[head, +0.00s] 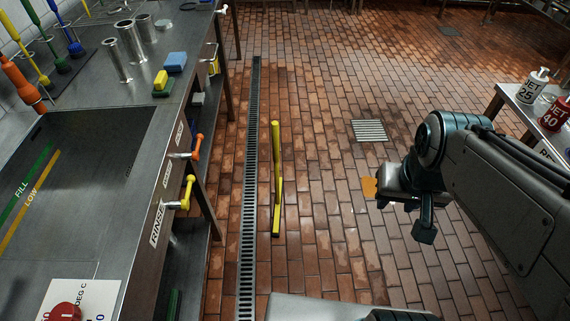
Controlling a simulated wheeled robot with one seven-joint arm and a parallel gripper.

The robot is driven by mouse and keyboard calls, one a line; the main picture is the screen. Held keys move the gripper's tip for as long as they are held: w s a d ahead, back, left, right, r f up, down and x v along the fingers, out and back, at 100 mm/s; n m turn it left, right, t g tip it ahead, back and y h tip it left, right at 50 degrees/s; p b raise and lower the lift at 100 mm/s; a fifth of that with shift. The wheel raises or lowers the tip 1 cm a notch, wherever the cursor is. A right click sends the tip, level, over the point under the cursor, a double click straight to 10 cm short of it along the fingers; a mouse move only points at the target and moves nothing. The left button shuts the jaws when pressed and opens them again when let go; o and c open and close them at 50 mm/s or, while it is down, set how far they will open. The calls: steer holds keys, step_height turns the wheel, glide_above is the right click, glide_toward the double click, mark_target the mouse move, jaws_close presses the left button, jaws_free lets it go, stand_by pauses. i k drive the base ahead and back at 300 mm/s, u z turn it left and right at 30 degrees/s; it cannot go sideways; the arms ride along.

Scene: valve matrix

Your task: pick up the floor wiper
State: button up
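The floor wiper (277,160) is yellow, with a long thin handle and a bar-like head (277,218) at the near end. It is on the brick floor just right of the long drain grate; I cannot tell for sure whether it stands or lies. My gripper (403,205) is at the right of the head view, well to the right of the wiper and apart from it. Its fingers are partly hidden and their opening is not clear.
A steel sink bench (95,130) with yellow and orange valve handles runs along the left. A long drain grate (249,190) and a square floor grate (369,130) lie in the floor. A table (512,98) with labelled bottles stands right. Floor around the wiper is clear.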

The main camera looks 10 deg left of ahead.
mark_target(277, 172)
steer(key=k, duration=1)
steer(key=z, duration=0.45)
steer(key=i, duration=2.3)
steer(key=u, duration=1.55)
steer(key=i, duration=0.5)
steer(key=u, duration=0.45)
